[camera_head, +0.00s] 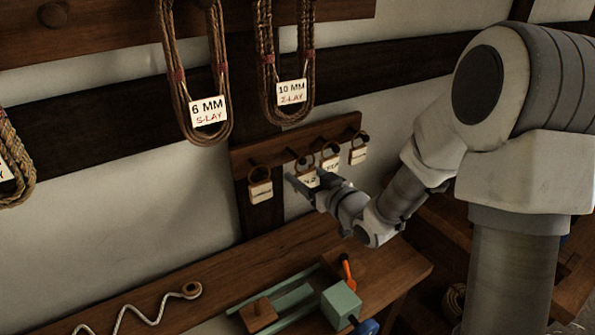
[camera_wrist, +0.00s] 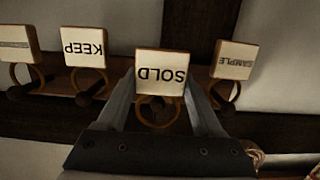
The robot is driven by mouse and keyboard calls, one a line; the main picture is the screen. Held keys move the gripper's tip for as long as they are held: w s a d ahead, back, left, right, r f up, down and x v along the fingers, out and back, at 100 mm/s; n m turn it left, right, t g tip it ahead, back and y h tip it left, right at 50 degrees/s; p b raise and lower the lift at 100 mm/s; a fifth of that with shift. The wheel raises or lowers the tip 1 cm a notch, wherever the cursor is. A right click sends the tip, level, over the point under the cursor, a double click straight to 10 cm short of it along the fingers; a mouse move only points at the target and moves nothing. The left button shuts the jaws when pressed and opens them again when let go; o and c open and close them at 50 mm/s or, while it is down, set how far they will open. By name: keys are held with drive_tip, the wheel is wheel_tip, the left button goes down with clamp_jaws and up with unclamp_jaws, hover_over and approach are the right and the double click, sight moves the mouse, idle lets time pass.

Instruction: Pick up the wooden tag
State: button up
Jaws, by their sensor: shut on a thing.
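The wooden tag lettered SOLD (camera_wrist: 160,74) has a pale face, a wooden edge and a tan ring. It appears upside down in the wrist view, and its ring still looks to be around a peg. My gripper (camera_wrist: 161,88) is shut on this tag, with one finger at each side. In the head view the held tag (camera_head: 308,179) is partly hidden by my gripper (camera_head: 307,184). Other tags hang beside it: SAMPLE (camera_wrist: 234,60), KEEP (camera_wrist: 84,47) and one with unreadable lettering (camera_wrist: 14,44).
The tags hang on a dark wooden peg rail (camera_head: 322,136) on the wall. Rope coils labelled 6 MM (camera_head: 208,110) and 10 MM (camera_head: 291,92) hang above. Below is a wooden bench (camera_head: 225,283) with a green vise-like tool (camera_head: 341,305), an orange-handled tool (camera_head: 347,271) and a white cord (camera_head: 150,316).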

drive_tip(key=f+b+v, duration=0.1)
drive_tip(key=b+v, duration=0.3)
drive_tip(key=v, duration=0.5)
drive_tip(key=shift+f, duration=0.5)
drive_tip(key=b+v, duration=0.3)
drive_tip(key=b, duration=0.2)
drive_tip(key=b+v, duration=0.2)
drive_tip(key=b, duration=0.1)
drive_tip(key=shift+s+d+f, duration=0.2)
drive_tip(key=shift+s+f, duration=0.1)
drive_tip(key=shift+b, duration=0.3)
